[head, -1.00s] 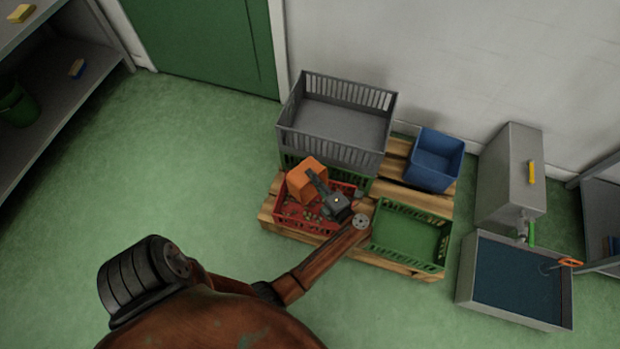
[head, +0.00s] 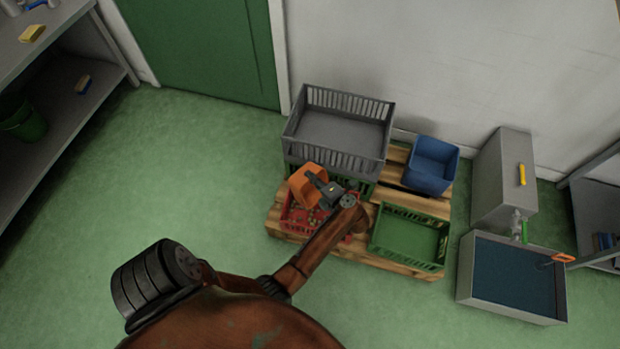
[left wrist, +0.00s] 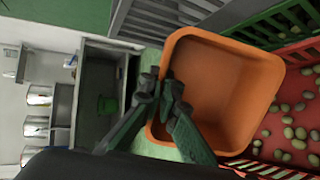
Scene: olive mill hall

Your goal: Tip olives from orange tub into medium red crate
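In the left wrist view the orange tub (left wrist: 262,90) looks empty inside. Olives (left wrist: 288,132) lie scattered on the floor of the red crate (left wrist: 298,48). My left gripper (head: 317,179) is shut on the tub's rim; in the left wrist view its fingers (left wrist: 166,92) pinch the near wall. My left forearm hides part of the red crate. My right gripper is in neither current view.
The red crate stands on a wooden pallet (head: 412,202). A grey crate (head: 335,157) sits on a green crate behind it. Another green crate (head: 408,238) is to the right, with a blue tub (head: 431,165) behind. A water-filled basin (head: 512,278) stands farther right. The floor at left is clear.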

